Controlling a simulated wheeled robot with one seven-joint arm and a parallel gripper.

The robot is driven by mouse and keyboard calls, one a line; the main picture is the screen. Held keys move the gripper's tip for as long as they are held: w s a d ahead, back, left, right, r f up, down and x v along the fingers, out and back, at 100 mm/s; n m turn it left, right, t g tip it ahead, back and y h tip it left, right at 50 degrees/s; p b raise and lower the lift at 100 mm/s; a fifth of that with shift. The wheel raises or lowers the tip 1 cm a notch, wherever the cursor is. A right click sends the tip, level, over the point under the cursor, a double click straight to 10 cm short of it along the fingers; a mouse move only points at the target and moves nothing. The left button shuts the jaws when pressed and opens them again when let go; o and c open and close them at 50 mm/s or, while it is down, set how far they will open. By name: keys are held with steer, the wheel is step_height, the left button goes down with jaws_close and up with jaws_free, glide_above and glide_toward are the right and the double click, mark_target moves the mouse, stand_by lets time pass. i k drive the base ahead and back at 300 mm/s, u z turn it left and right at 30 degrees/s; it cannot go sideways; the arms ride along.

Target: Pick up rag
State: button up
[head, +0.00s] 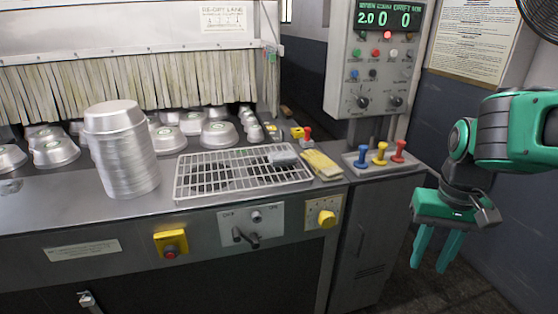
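A yellow, flat, folded cloth that looks like the rag (321,164) lies on the metal counter, just right of the wire rack. A small grey-blue item (282,158) rests on the rack's right part; I cannot tell whether it is cloth or a sponge. My gripper (430,267) is green and hangs at the right of the picture, fingers pointing down. Its two fingers are apart with nothing between them. It is well to the right of the yellow cloth and touches nothing.
A wire rack (205,178) lies on the counter beside a tall stack of pans (126,160). Several upturned pans sit behind, near a strip curtain (85,88). Blue, yellow and red levers (380,154) stand right of the cloth, below a control panel (374,85).

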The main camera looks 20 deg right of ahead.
mark_target(285, 158)
steer(key=i, duration=0.95)
